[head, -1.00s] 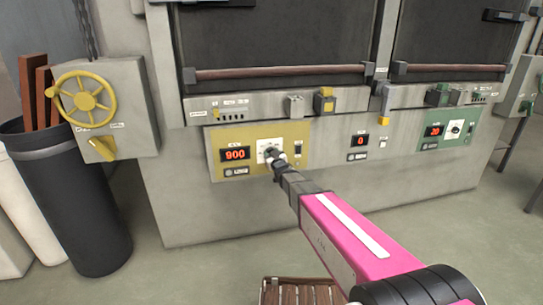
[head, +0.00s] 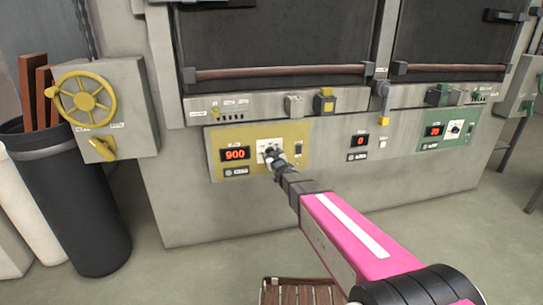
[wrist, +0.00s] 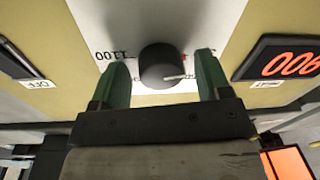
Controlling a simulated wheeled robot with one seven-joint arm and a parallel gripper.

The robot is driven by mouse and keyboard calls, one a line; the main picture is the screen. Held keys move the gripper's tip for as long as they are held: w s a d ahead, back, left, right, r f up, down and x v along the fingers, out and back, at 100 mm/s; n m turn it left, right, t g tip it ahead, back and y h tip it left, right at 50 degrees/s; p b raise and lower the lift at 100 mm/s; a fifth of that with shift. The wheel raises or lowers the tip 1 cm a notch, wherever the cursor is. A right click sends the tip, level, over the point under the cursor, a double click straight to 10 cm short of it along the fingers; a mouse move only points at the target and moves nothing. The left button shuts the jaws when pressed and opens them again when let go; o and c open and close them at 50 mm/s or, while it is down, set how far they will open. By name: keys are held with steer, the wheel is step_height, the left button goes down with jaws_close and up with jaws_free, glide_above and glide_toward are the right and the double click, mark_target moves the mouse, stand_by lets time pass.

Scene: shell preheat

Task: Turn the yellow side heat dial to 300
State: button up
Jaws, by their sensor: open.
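The yellow side heat dial is a dark round knob (wrist: 162,66) with a pale pointer line, on a white scale plate; the number 1100 shows beside it in the wrist view. In the head view the plate (head: 264,144) sits on the yellow panel (head: 219,138), and my gripper partly hides the knob. The red display (head: 235,154) beside it reads 900 and also shows upside down in the wrist view (wrist: 292,64). My gripper (wrist: 160,82) is open, with one green finger on each side of the knob and a visible gap to it.
A green panel (head: 461,127) with its own dial and a display reading 20 is at right. A middle display (head: 360,141) reads 0. A yellow handwheel (head: 86,97) and a black bin (head: 75,210) stand at left. A slatted wooden top (head: 300,291) is below.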

steer(key=shift+s, duration=0.1)
steer(key=v, duration=1)
steer(key=shift+s+d, duration=0.2)
steer(key=shift+s, duration=0.1)
steer(key=s+d+f+m+g+h, duration=0.6)
steer(key=d+f+g, duration=0.25)
steer(key=d, duration=0.45)
steer(key=s+d+f+g, duration=0.1)
steer(key=s+d+g, duration=0.2)
steer(key=s, duration=0.6)
steer(key=s+d+f+g, duration=0.2)
steer(key=s+g, duration=0.4)
steer(key=s, duration=0.3)
steer(key=shift+d+f+m+h, duration=0.2)
steer(key=shift+d+m+h, duration=0.1)
steer(key=shift+d, duration=0.45)
